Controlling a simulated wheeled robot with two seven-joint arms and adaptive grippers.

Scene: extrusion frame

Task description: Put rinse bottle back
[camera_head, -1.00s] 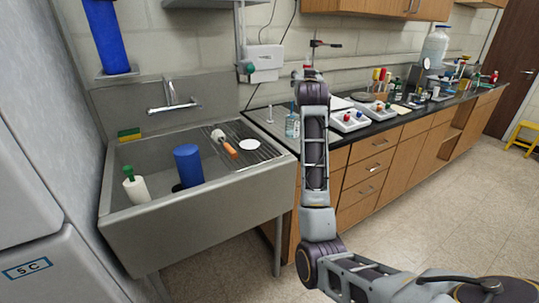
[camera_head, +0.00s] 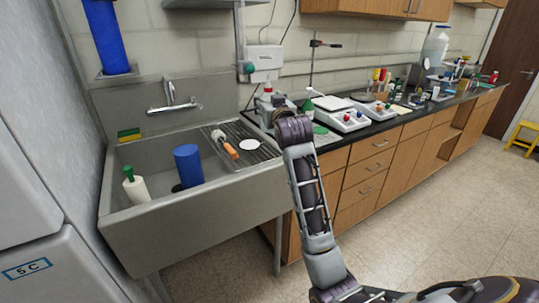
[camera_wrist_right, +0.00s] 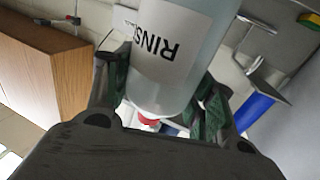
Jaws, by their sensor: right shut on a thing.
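My right gripper (camera_wrist_right: 160,100) is shut on the rinse bottle (camera_wrist_right: 180,45), with a finger on each side. The bottle is translucent, with a white label reading "RINS..." upside down in the wrist view and a red part below it. A flat green disc (camera_head: 321,130) lies on the counter right of my wrist. My left gripper is not in view.
The sink (camera_head: 195,225) holds a blue cylinder (camera_head: 188,165) and a white bottle with a green top (camera_head: 135,186). A brush with an orange part (camera_head: 230,150) lies on the drainboard. White devices (camera_head: 343,119) stand right of the disc. A wall box (camera_head: 264,60) hangs behind my gripper.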

